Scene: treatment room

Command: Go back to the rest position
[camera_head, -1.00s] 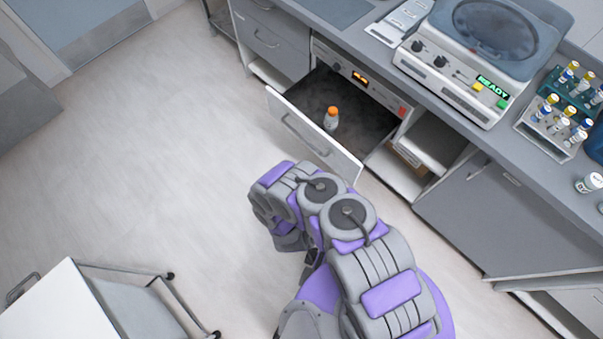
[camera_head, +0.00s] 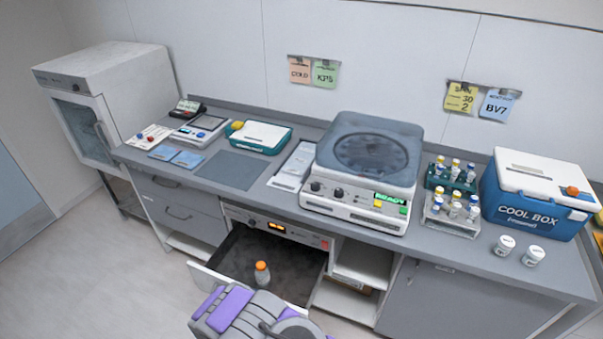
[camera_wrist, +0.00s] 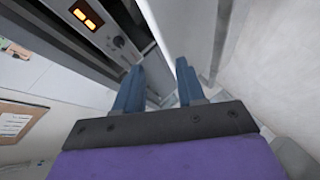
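My gripper (camera_wrist: 158,88) shows in the wrist view with its two blue fingers apart and nothing between them. It is beside the open drawer, whose pale front panel (camera_wrist: 182,40) rises beyond the fingers. In the head view my folded arm stands at the bottom, in front of the drawer (camera_head: 285,265), and the gripper itself is hidden there. A small bottle with an orange cap (camera_head: 262,274) stands upright in the drawer, apart from my arm.
The counter (camera_head: 225,190) carries a centrifuge (camera_head: 345,208) with a green READY display, tube racks (camera_head: 445,214), a blue cool box (camera_head: 525,212) and two white jars (camera_head: 518,250). A white cabinet (camera_head: 120,85) stands at the left. The floor (camera_head: 90,270) at the left is clear.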

